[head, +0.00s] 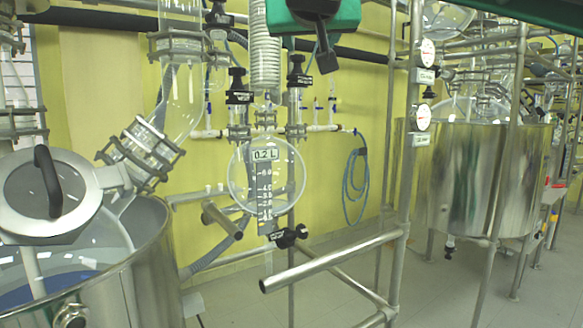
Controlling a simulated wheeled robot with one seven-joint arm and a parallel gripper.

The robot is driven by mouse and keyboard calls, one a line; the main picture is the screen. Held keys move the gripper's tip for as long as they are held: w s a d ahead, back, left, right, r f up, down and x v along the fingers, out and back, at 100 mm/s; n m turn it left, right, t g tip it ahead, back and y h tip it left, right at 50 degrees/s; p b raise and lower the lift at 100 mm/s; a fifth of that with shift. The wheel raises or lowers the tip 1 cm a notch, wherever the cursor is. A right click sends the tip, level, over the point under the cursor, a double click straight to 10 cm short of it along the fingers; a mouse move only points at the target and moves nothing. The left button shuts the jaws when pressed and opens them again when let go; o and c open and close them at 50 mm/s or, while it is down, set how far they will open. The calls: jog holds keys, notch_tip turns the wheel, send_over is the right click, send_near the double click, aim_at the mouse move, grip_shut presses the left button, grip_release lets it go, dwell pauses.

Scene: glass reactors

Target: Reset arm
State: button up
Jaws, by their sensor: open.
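My gripper (326,60) shows at the top middle of the head view, dark grey and pointing down below a green housing. It is seen nearly side-on, its jaws are open, and I see nothing between them. It appears in front of the glassware, to the right of the coiled condenser (265,50). The upper part of my arm is cut off by the top of the picture.
A round glass flask (267,178) hangs at the middle. A steel vessel with a round lid (48,190) stands at left, another steel vessel (478,180) at right. Metal frame posts (405,150) and a protruding horizontal tube (330,262) stand between them. Grey floor shows below.

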jog(key=w+d+f+g+h, duration=0.3)
jog(key=w+d+f+g, duration=0.1)
jog(key=d+f, duration=1)
jog(key=s+d+f+m+g+h, duration=0.15)
jog(key=s+d+f+g, duration=0.25)
jog(key=d+f, duration=1.1)
jog(key=s+d+f+m+g+y, duration=0.1)
jog(key=s+d+f+g, duration=0.2)
jog(key=s+d+f, duration=0.3)
jog(key=s+d+f+m+g+y, duration=0.1)
jog(key=s+d+f+m+g, duration=0.15)
jog(key=s+f, duration=0.55)
jog(key=s+f+m+g+y, duration=0.1)
jog(key=s+f+g+y, duration=0.2)
jog(key=s+f, duration=1)
jog(key=s, duration=0.3)
jog(key=shift+m+g, duration=0.3)
jog(key=shift+g, duration=0.05)
